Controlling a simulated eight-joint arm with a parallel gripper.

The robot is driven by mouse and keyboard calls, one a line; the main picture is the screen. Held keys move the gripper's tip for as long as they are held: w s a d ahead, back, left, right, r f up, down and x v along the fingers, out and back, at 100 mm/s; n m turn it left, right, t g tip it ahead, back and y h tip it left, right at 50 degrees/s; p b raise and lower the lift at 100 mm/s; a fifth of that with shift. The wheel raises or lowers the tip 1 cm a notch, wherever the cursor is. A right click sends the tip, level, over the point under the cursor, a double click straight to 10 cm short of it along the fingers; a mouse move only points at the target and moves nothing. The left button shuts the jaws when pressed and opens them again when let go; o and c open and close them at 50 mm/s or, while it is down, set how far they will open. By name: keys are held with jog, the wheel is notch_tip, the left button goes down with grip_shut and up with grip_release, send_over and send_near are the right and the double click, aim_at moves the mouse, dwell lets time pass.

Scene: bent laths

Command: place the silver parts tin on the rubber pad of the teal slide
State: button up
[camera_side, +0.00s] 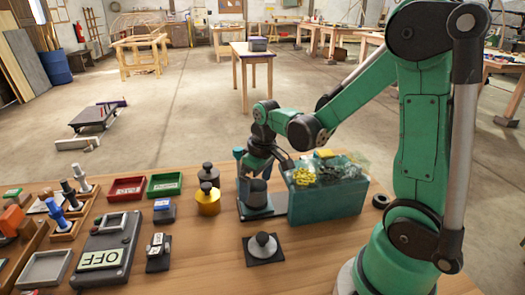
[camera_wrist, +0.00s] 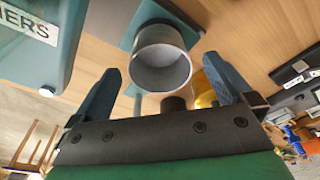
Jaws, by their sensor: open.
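The silver parts tin (camera_side: 257,194) is a grey, open-topped cylinder. It stands upright on the teal slide (camera_side: 257,213), which lies flat on the bench beside the teal bin. In the wrist view the tin (camera_wrist: 162,62) shows its open mouth, with part of the teal slide (camera_wrist: 140,18) behind it. The rubber pad is hidden or too small to make out under the tin. My gripper (camera_wrist: 160,66) is open, its two dark blue fingers to either side of the tin with gaps visible. In the side view my gripper (camera_side: 259,168) is just above the tin, its tips unclear.
A teal bin (camera_side: 335,202) of small parts stands close to the right. A dark knob on a square base (camera_side: 262,247) sits in front. Red and green trays (camera_side: 165,184) and a grey OFF box (camera_side: 106,258) lie further left.

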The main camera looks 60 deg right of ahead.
aim_at(263, 202)
notch_tip(263, 202, up, 11)
jog(key=s, duration=0.2)
jog(key=s+a+f+t, duration=0.1)
jog(key=a+f+t, duration=0.1)
jog(key=a+t, duration=0.3)
jog(key=a, duration=0.4)
jog(key=shift+s+f, duration=0.25)
jog(key=shift+f, duration=0.05)
